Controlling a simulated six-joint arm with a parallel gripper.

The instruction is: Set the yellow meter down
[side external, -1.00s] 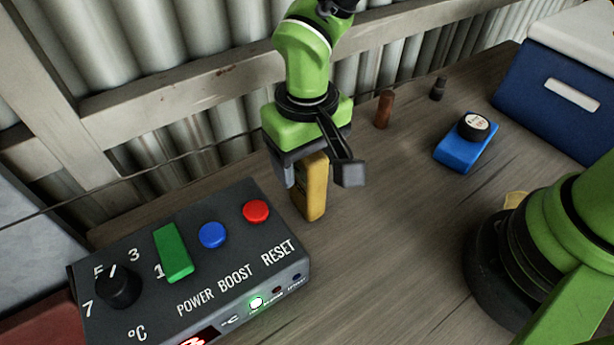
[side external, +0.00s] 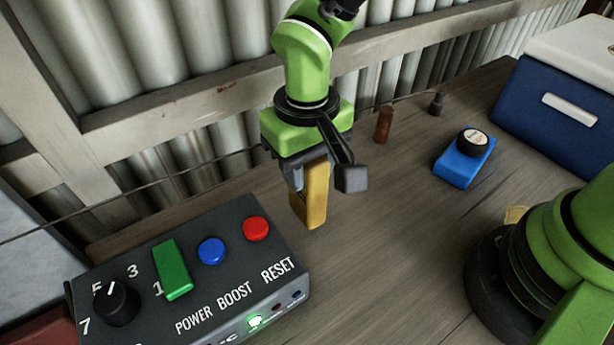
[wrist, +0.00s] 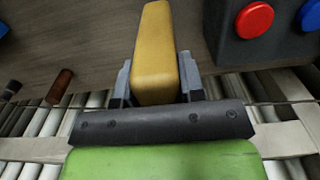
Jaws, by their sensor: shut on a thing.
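The yellow meter (side external: 316,196) is an upright yellow block between the jaws of my gripper (side external: 318,176). My gripper points down over the wooden bench, just beyond the right back corner of the control box, and is shut on the meter. The meter's lower end is close to the bench top; I cannot tell whether it touches. In the wrist view the meter (wrist: 154,55) runs out from between the two grey fingers (wrist: 156,80), with its face hidden.
A dark control box (side external: 215,290) with a knob, green switch, blue and red buttons stands at the left front. A blue block with a round dark-rimmed gauge (side external: 465,158), a brown cylinder (side external: 384,124), a small dark object (side external: 436,104) and a blue cooler (side external: 550,110) lie right. Bench between is clear.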

